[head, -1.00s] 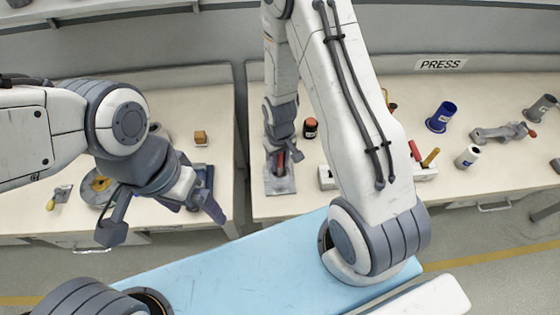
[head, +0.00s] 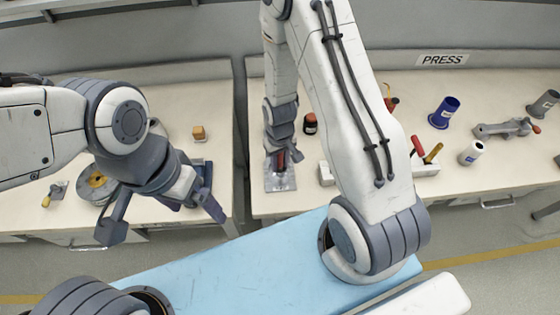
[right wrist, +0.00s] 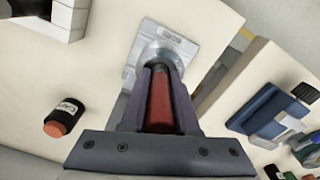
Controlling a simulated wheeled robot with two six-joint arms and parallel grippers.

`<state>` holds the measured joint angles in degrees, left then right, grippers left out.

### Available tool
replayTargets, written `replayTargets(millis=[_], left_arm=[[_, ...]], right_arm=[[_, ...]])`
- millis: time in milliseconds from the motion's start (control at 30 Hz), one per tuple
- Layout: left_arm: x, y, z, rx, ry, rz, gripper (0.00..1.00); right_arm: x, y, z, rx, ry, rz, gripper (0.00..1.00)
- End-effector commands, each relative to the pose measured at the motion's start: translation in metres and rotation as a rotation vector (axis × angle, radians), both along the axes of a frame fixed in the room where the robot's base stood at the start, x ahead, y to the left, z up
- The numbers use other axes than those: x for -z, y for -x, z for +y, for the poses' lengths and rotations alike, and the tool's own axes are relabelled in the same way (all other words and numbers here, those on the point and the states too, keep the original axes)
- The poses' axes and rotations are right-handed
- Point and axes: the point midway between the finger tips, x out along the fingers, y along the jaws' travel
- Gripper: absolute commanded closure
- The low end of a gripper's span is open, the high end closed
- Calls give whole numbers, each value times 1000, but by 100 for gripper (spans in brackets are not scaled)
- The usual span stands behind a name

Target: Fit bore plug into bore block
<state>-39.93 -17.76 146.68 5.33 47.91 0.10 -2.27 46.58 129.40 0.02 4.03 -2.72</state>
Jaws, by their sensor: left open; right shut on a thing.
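The bore plug is a dark red cylinder (right wrist: 160,105) held lengthwise between the fingers of my right gripper (right wrist: 160,70). The bore block is a grey metal plate with a raised round part (right wrist: 181,42). It lies on the bench under my right gripper, and it also shows in the head view (head: 281,185). The plug points at the round part with its far end close to it; whether it is inside the bore I cannot tell. In the head view my right gripper (head: 283,160) is over the block. My left gripper (head: 163,226) is open and empty, at the left bench's front edge.
A gap separates the two benches. A small orange block (head: 199,132) sits on the left bench.

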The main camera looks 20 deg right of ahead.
Motion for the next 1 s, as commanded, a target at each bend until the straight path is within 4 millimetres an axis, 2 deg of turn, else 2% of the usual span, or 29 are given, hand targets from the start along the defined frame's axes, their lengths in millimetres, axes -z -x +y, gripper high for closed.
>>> replayTargets(millis=[233, 267, 300, 333, 733, 867, 1000], left_arm=[[6, 0, 0, 0, 0, 0, 6], [5, 0, 0, 0, 0, 0, 6], [4, 0, 0, 0, 0, 0, 6], [4, 0, 0, 0, 0, 0, 6], [5, 0, 0, 1, 0, 0, 6], [8, 0, 0, 1, 0, 0, 6], [11, 0, 0, 1, 0, 0, 6]], right_arm=[[7, 0, 0, 0, 0, -1, 100], [6, 0, 0, 0, 0, -1, 60], [6, 0, 0, 0, 0, -1, 44], [6, 0, 0, 0, 0, -1, 36], [1, -1, 0, 0, 0, -3, 36], [-14, -2, 0, 0, -1, -6, 36], [-40, -2, 0, 0, -1, -8, 36]])
